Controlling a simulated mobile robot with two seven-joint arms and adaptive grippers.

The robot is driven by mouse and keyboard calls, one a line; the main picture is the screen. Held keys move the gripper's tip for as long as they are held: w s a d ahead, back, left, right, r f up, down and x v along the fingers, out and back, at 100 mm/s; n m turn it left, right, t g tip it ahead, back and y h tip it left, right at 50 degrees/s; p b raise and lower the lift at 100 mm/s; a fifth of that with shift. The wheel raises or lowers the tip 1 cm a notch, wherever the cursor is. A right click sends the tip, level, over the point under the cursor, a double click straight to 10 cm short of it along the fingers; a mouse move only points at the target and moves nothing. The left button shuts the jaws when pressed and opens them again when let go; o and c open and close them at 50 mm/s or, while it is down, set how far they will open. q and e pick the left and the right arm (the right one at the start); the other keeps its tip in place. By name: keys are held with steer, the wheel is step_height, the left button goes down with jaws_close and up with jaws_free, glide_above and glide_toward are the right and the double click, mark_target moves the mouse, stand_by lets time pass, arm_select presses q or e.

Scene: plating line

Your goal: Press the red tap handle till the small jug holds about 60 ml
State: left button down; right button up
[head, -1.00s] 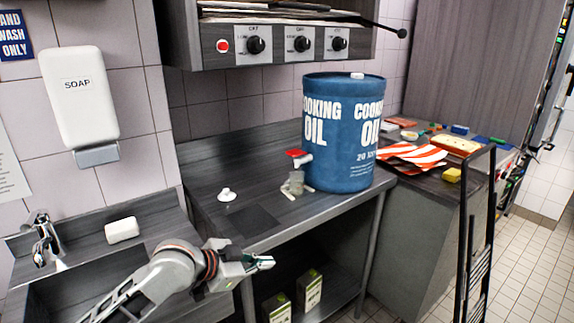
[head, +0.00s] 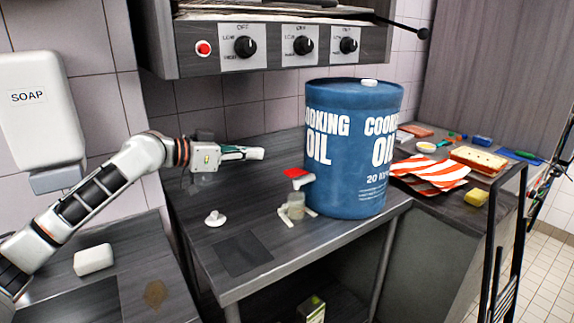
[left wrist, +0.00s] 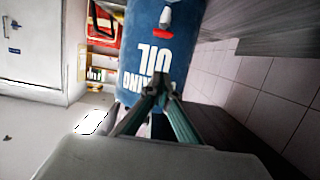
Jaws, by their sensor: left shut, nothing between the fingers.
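The red tap handle (head: 293,173) sits on a white tap at the lower left of the blue cooking oil drum (head: 345,150). It also shows in the left wrist view (left wrist: 162,33), near the top. The small jug (head: 296,204) stands below the tap on a pale stand; its fill level is too small to tell. My left gripper (head: 258,153) is shut and empty, above the counter, left of the tap handle and apart from it. The left wrist view shows its fingertips (left wrist: 159,92) together in front of the drum. My right gripper is not in view.
A small white knobbed object (head: 215,218) lies on the counter (head: 190,215) left of the jug. A control panel with knobs (head: 270,46) overhangs the back. Striped cloth (head: 432,176) and a yellow sponge (head: 476,197) lie right of the drum. A black rack (head: 497,245) stands at front right.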

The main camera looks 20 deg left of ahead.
arm_select(q)
glide_above(299, 174)
steer(key=s+a, duration=0.1)
steer(key=a, duration=0.3)
step_height(299, 174, down, 2)
step_height(299, 174, down, 4)
steer(key=shift+f+p, duration=0.2)
steer(key=shift+p, duration=0.3)
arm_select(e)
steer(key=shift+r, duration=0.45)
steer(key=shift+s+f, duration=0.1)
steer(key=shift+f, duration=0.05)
